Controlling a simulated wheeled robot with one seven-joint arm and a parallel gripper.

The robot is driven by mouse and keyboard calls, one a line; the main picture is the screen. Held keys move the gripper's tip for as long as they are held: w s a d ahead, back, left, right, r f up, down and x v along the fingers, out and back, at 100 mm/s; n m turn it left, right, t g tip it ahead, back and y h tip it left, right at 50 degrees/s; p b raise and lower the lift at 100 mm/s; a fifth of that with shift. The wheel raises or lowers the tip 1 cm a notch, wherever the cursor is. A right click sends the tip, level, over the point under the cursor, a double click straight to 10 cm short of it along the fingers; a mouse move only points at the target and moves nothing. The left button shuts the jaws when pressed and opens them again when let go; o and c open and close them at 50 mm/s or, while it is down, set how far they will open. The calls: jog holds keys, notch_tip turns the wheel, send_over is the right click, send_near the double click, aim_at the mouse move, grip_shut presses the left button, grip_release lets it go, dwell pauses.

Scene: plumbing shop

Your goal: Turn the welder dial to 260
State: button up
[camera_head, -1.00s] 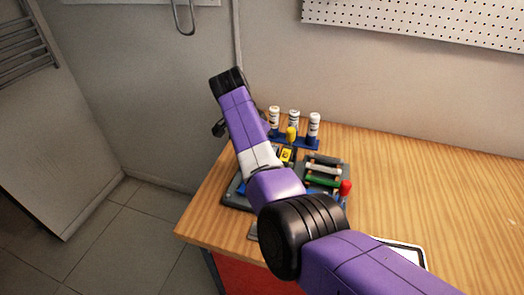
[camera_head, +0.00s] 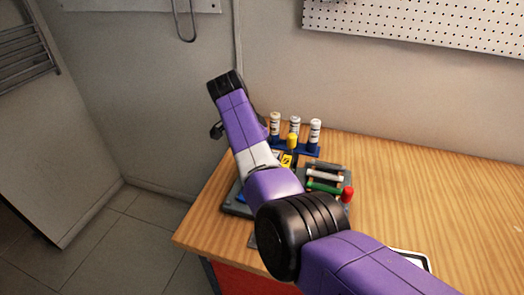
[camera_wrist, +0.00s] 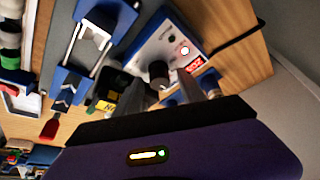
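In the wrist view the welder (camera_wrist: 172,40) is a blue box with a pale front panel. In the head view my arm hides the welder and the fingers.
White cylinders in a blue rack (camera_head: 310,150) stand at the back of the wooden bench (camera_head: 420,190). A yellow-topped tool (camera_head: 292,142), a rack with green and grey bars (camera_head: 325,180) and a red-tipped item (camera_head: 347,195) sit close to my arm. The bench's right side is mostly clear.

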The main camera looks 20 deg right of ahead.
jog(key=b+v, duration=0.1)
jog(key=v, duration=0.7)
jog(key=shift+d+f, duration=0.1)
dwell(0.4)
